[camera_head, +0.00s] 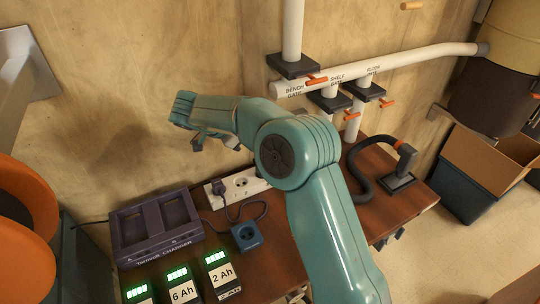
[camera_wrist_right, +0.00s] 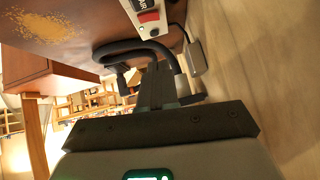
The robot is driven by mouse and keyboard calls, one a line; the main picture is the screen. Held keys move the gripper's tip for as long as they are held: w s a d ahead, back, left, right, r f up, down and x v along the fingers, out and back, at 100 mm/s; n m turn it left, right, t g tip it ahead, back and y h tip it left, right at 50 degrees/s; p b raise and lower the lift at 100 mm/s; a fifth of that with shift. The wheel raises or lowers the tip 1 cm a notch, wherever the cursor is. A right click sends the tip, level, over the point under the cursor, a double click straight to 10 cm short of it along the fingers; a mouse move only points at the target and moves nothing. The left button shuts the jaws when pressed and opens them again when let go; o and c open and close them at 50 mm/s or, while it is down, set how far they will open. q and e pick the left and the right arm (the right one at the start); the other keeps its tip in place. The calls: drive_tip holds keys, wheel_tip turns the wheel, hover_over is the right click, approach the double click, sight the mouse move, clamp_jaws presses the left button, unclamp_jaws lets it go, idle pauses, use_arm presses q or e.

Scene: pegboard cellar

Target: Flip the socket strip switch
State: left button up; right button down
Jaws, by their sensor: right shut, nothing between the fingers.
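The white socket strip (camera_head: 248,181) lies at the back of the bench, against the wall, with a dark plug in its left end. My right arm hides its right part in the head view. In the right wrist view, the strip (camera_wrist_right: 133,8) shows at the top edge with a red switch (camera_wrist_right: 148,17) and part of a dark label. My right gripper (camera_wrist_right: 158,68) is shut and empty, its dark fingers pointing toward the strip's end, apart from the switch in the picture. In the head view it is partly hidden by my own arm. My left gripper is not in view.
A purple charger (camera_head: 155,231) and several lit battery packs (camera_head: 181,283) stand at the left. A blue socket box (camera_head: 246,236) sits in front of the strip. A black hose (camera_head: 357,169) curves at the right. White pipes (camera_head: 400,58) with orange-handled gates run above.

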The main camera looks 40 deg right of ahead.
drive_tip(key=p+x, duration=0.3)
drive_tip(key=x, duration=0.6)
drive_tip(key=shift+s+d+f, duration=0.15)
drive_tip(key=shift+d, duration=0.1)
wheel_tip(320, 180, down, 3)
drive_tip(key=shift+d+f+p, duration=0.2)
drive_tip(key=shift+p, duration=0.45)
drive_tip(key=shift+w+f, duration=0.25)
drive_tip(key=shift+f, duration=0.35)
drive_tip(key=shift+s, duration=0.1)
